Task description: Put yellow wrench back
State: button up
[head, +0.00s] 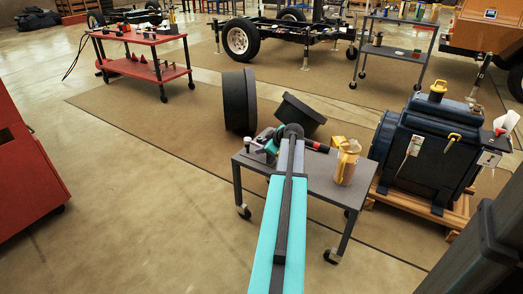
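I cannot make out a yellow wrench for certain in the head view. My teal and grey arm reaches forward over a dark grey wheeled cart (318,178). My gripper lies around the far end of the arm, over the cart's back edge; its fingers are too small and hidden to tell open from shut. A dark tool with a red band (316,146) lies just right of the arm's end. A tan-yellow jug (347,163) stands on the cart's right side, with a yellow box (338,141) behind it.
A dark blue machine (421,150) on a wooden pallet stands right of the cart. Two black round parts (238,102) are on the floor behind it. A red cart (140,47) with tools stands at the back left.

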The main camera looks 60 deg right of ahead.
grip_shut()
jog(key=shift+r, duration=0.25)
jog(key=shift+r+p, duration=0.4)
jog(key=shift+r, duration=0.2)
notch_tip(320, 180, up, 2)
jog(key=shift+p, duration=0.45)
jog(key=s+a+r+p, duration=0.1)
jog(key=s+a+p, duration=0.2)
jog(key=s+a, duration=0.6)
jog(key=s, duration=0.3)
jog(key=shift+s+a+r, duration=0.2)
jog(key=shift+s+a, duration=0.1)
jog(key=shift+s, duration=0.1)
